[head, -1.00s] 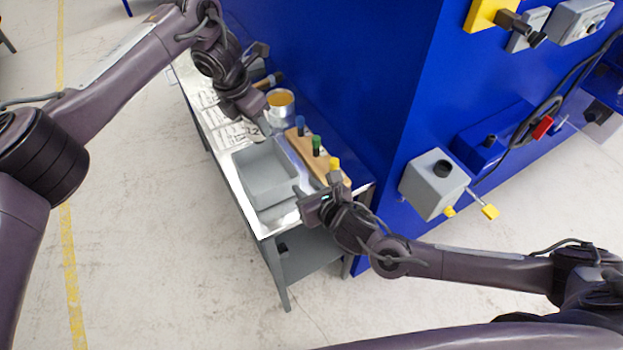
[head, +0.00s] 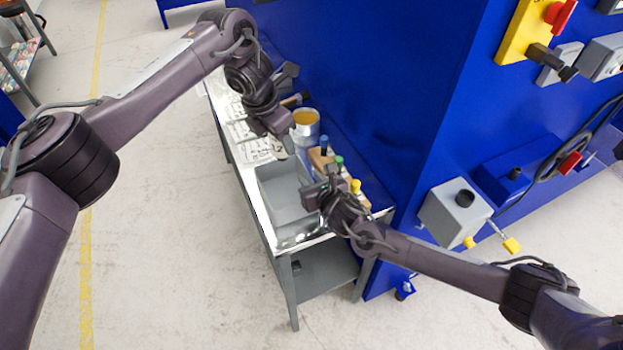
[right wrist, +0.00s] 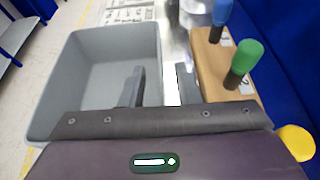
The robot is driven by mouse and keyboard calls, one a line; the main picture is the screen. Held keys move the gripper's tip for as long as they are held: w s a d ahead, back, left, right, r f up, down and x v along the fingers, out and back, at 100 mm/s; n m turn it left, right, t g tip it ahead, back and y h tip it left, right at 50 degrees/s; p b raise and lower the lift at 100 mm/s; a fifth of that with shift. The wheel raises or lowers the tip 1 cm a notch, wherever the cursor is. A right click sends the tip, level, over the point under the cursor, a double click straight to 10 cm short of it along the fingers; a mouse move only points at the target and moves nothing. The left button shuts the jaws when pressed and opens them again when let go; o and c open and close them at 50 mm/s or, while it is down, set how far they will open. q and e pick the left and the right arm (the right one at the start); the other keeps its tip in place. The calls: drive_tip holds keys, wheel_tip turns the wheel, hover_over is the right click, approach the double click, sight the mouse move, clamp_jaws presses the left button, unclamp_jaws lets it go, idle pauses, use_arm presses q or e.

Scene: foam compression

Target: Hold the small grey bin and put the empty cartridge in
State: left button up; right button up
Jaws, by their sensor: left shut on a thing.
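The small grey bin (head: 283,192) stands upright and looks empty on the bench; it also fills the left of the right wrist view (right wrist: 75,85). My left gripper (head: 272,136) is above the bin's far edge. It is shut on a small pale thing (head: 281,152), apparently the empty cartridge, mostly hidden by the fingers. My right gripper (head: 318,192) is at the bin's right wall. In the right wrist view its fingers (right wrist: 160,87) are apart, one inside the bin and one outside, with the wall between them. I see a gap beside the wall.
A wooden block with blue, green and yellow capped pieces (right wrist: 215,65) stands close right of the bin. A tin (head: 306,125) stands behind it. Printed sheets (head: 250,145) lie on the metal bench (head: 300,238). A blue machine wall (head: 390,130) closes the right side.

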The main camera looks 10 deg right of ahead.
sight(282, 154)
drive_tip(key=shift+w, duration=0.15)
drive_tip(key=shift+c, duration=0.4)
clamp_jaws()
use_arm(q)
wheel_tip(282, 154, down, 5)
drive_tip(key=n+t, duration=0.1)
drive_tip(key=n, duration=0.3)
drive_tip(key=shift+d+f+n+y, duration=0.1)
drive_tip(key=shift+d+n+y, duration=0.05)
drive_tip(key=shift+n+y, duration=0.2)
drive_tip(key=shift+f, duration=5.15)
